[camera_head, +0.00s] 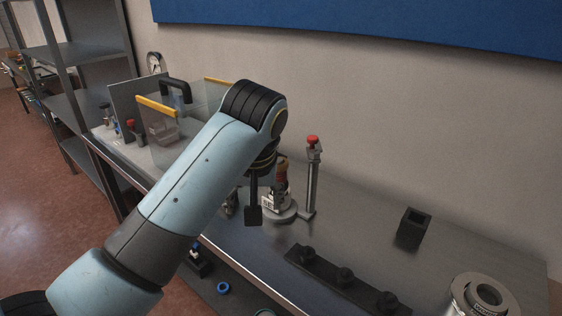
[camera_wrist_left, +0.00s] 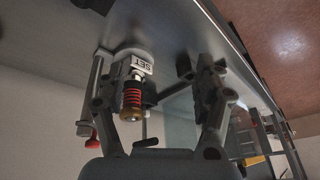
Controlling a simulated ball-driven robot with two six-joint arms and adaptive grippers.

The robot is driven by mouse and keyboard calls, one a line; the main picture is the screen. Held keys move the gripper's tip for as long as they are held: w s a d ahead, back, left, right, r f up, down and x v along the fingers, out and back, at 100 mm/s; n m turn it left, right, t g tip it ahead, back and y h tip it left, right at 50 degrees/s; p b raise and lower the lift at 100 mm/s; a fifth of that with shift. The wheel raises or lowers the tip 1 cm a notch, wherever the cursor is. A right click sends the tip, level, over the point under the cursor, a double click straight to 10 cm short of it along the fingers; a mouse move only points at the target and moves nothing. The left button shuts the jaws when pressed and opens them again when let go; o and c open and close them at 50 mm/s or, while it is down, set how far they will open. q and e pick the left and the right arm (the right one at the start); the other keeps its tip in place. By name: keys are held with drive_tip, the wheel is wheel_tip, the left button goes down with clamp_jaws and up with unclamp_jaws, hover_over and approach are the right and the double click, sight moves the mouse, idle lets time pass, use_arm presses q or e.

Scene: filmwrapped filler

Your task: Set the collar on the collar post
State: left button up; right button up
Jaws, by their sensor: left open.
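My left gripper (camera_head: 243,208) points down over the bench, its fingers open and partly hidden by my arm. It also shows in the left wrist view (camera_wrist_left: 153,75). Beyond and between its fingers in that view is a small device with a red spring, a brass end and a white SET tag (camera_wrist_left: 143,64). In the head view this device (camera_head: 281,180) stands on a round grey base, right of the visible finger. At the lower right, a thick grey ring (camera_head: 487,293) shows on a labelled cylinder (camera_head: 465,306), cut by the frame edge; I cannot tell whether these are the collar and its post.
A red-topped metal stand (camera_head: 312,175) rises close right of the device. A black strip with several knobs (camera_head: 345,276) lies at the bench front, and a black square block (camera_head: 413,228) stands right.

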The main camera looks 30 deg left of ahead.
use_arm(q)
drive_tip(key=w+r+n, duration=0.3)
drive_tip(key=w+r, duration=0.1)
drive_tip(key=w, duration=0.3)
drive_tip(key=n+y, duration=0.1)
drive_tip(key=n, duration=0.2)
approach(281, 163)
drive_tip(key=shift+g, duration=0.4)
drive_tip(key=x, duration=0.2)
drive_tip(key=p+x, duration=0.1)
drive_tip(key=x, duration=0.2)
drive_tip(key=p+x, duration=0.1)
drive_tip(key=x, duration=0.2)
drive_tip(key=shift+w+a, duration=0.1)
drive_tip(key=shift+w, duration=0.2)
drive_tip(key=shift+w+a+f, duration=0.1)
drive_tip(key=shift+f, duration=0.15)
drive_tip(key=shift+c, duration=0.7)
drive_tip(key=c, duration=1.2)
use_arm(e)
drive_tip(key=shift+s+a+r, duration=0.4)
drive_tip(key=shift+a+r, duration=0.2)
drive_tip(key=shift+r, duration=0.25)
